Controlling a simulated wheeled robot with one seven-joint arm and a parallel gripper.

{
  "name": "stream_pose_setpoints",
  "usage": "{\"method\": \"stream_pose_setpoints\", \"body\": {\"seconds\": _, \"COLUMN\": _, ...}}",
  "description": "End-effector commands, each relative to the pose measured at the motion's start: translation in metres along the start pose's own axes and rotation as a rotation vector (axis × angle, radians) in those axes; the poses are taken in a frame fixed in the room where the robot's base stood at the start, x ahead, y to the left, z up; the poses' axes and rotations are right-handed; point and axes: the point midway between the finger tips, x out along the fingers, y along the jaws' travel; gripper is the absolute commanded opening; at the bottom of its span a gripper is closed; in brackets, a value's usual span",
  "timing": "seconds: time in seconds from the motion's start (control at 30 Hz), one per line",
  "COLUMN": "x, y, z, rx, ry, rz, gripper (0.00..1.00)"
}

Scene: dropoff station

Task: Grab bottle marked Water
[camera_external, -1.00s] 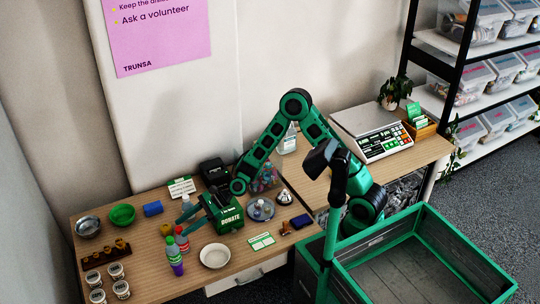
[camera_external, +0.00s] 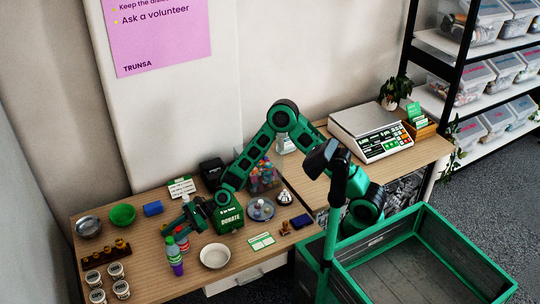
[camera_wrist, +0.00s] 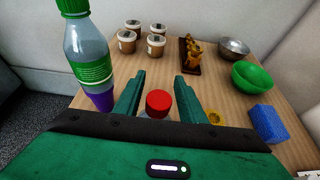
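A clear bottle with a green cap and green label (camera_external: 175,257) stands upright near the table's front edge. It is large at the left in the wrist view (camera_wrist: 88,58), with purple at its base. A red-capped bottle (camera_external: 182,240) stands just behind it; its red cap (camera_wrist: 158,102) shows between my fingers in the wrist view, its body mostly hidden. No label can be read as Water. My gripper (camera_external: 175,226) is open, its two green fingers (camera_wrist: 158,90) apart at either side of the red cap; contact cannot be told.
A green DONATE box (camera_external: 229,219) stands right of my gripper and a white bowl (camera_external: 215,256) in front. Several labelled jars (camera_external: 116,271), a brown rack (camera_external: 108,252), a green bowl (camera_external: 123,214) and a blue block (camera_external: 153,208) lie left.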

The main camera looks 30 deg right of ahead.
Motion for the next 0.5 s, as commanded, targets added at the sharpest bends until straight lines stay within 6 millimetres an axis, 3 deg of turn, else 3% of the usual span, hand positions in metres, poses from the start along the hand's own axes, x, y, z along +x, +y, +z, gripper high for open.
{"method": "stream_pose_setpoints", "body": {"seconds": 0.03, "x": -0.0001, "y": 0.0, "z": 0.0001, "rx": 0.0, "ry": 0.0, "rz": 0.0, "gripper": 0.23}}
{"method": "stream_pose_setpoints", "body": {"seconds": 0.13, "x": -0.0002, "y": 0.0, "z": 0.0001, "rx": 0.0, "ry": 0.0, "rz": 0.0, "gripper": 0.0}}
{"method": "stream_pose_setpoints", "body": {"seconds": 0.5, "x": -0.0004, "y": 0.0, "z": 0.0005, "rx": 0.0, "ry": 0.0, "rz": 0.0, "gripper": 0.0}}
